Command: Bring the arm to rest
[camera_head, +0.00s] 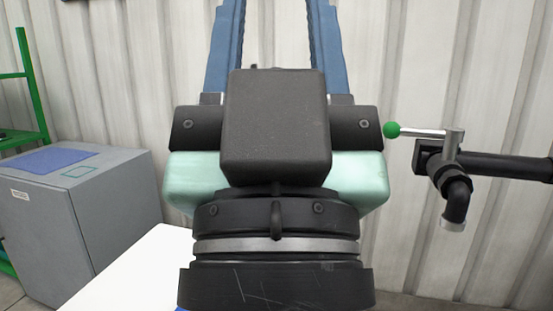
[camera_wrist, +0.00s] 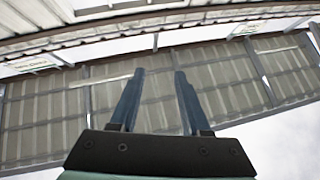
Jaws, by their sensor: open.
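My gripper (camera_head: 271,45) fills the middle of the head view, raised close to the camera. Its two blue fingers point up and stand well apart, with nothing between them. In the wrist view my gripper (camera_wrist: 158,78) also shows open and empty, its fingers against a far corrugated wall or roof. The dark wrist housing and pale green body hide what lies straight behind them in the head view.
A grey cabinet (camera_head: 110,215) with a blue patch on top stands at the left, beside a green frame (camera_head: 38,90). A white surface (camera_head: 135,275) lies low left. A black pipe (camera_head: 505,165) with a green-knobbed lever (camera_head: 392,130) is at the right, before a corrugated wall (camera_head: 440,60).

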